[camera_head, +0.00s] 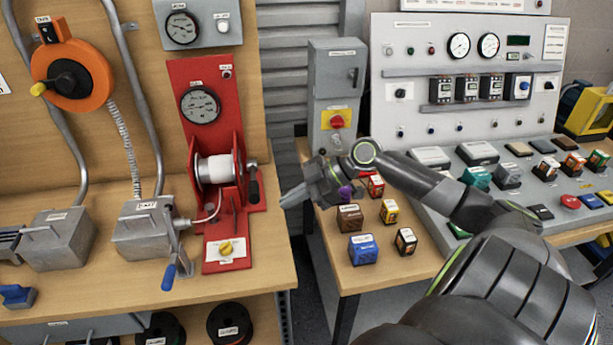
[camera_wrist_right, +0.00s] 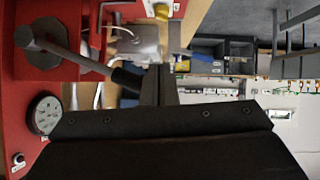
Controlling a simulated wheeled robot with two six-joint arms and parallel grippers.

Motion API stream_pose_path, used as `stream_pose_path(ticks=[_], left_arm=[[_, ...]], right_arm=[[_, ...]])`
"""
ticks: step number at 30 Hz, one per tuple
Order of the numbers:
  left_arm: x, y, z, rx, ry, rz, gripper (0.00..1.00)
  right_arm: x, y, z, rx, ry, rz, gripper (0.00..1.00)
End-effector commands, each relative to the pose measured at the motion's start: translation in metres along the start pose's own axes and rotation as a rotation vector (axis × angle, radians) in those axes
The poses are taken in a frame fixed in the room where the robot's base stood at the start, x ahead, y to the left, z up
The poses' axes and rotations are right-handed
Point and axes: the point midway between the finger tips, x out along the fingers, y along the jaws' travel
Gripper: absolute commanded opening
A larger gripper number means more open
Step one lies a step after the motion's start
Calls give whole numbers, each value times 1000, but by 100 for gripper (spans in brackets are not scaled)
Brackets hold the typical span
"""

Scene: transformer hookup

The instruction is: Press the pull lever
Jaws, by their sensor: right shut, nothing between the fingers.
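A red winch stand (camera_head: 190,85) with a gauge and a white spool (camera_head: 218,170) stands on the left bench. A lever with a black handle (camera_head: 254,188) sits on its right side. I take this as the pull lever. In the right wrist view, its grey rod and black grip (camera_wrist_right: 128,77) reach from the red panel toward my fingers. My right gripper (camera_head: 286,202) is shut and empty, just right of the handle, with a small gap in the head view. In the wrist view, its fingers (camera_wrist_right: 160,75) appear beside the grip; contact cannot be told. My left gripper is not in view.
A grey box with a blue-handled crank (camera_head: 169,277) stands left of the red stand. The right bench holds small coloured boxes (camera_head: 363,249) under my right arm. A grey panel box with a red switch (camera_head: 337,121) stands behind. A gap separates the benches.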

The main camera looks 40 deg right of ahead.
Motion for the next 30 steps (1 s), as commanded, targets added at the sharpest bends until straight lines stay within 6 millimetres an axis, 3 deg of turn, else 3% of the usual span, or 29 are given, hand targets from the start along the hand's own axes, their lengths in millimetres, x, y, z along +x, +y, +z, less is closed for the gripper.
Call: stream_pose_path(ticks=[4,12,30], left_arm=[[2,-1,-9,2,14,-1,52],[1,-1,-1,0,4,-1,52],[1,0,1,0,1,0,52]], right_arm=[[-18,0,1,1,-6,1,0],[-37,-1,-1,0,-2,0,0],[-39,-1,-1,0,1,1,0]])
